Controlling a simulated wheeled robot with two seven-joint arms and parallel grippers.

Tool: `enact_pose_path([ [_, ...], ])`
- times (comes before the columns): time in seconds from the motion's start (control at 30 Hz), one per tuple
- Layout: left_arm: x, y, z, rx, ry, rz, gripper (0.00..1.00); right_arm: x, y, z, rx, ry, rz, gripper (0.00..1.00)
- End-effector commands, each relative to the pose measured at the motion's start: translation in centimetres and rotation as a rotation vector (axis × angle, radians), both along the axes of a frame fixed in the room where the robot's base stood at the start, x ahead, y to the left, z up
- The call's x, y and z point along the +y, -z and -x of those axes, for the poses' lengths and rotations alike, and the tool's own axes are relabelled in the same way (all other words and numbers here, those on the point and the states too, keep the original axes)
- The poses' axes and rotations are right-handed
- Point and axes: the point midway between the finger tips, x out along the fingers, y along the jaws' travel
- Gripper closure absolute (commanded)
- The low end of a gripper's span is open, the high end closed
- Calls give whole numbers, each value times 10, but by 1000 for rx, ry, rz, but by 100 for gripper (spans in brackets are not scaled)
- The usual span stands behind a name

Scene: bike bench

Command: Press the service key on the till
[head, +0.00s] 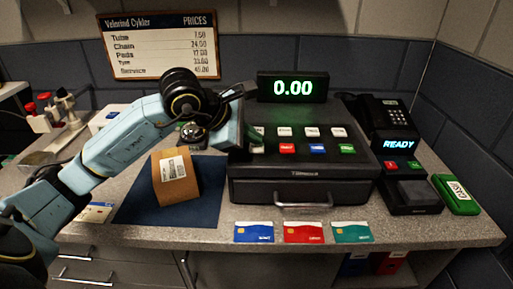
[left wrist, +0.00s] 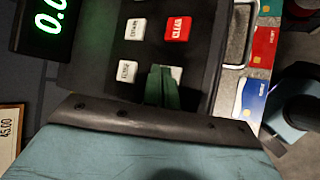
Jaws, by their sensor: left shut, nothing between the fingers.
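The till (head: 302,185) is a black box on the counter, with a back row of white keys and a front row of one white, one red, one blue and one green key. Its display (head: 293,88) reads 0.00. My left gripper (head: 247,140) is shut and empty over the till's left keys. In the left wrist view its fingertips (left wrist: 163,82) are over the white key (left wrist: 176,73) beside the red CLEAR key (left wrist: 177,28). They partly cover that white key and hide its label. I cannot tell whether they touch it. My right gripper is not in view.
A card terminal (head: 404,166) reading READY and a green CASH item (head: 456,194) are right of the till. Blue, red and teal cards (head: 303,232) lie along the front edge. A cardboard box (head: 175,180) sits on a dark mat (head: 208,205) at left. A price board (head: 160,45) hangs behind.

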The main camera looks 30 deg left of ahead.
Motion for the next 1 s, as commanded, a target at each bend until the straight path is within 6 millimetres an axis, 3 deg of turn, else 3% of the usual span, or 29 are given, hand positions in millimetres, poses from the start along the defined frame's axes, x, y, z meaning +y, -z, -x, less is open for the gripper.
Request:
enact_pose_path([
  [1.0,0,5,0,0,0,0,100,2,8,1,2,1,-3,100],
])
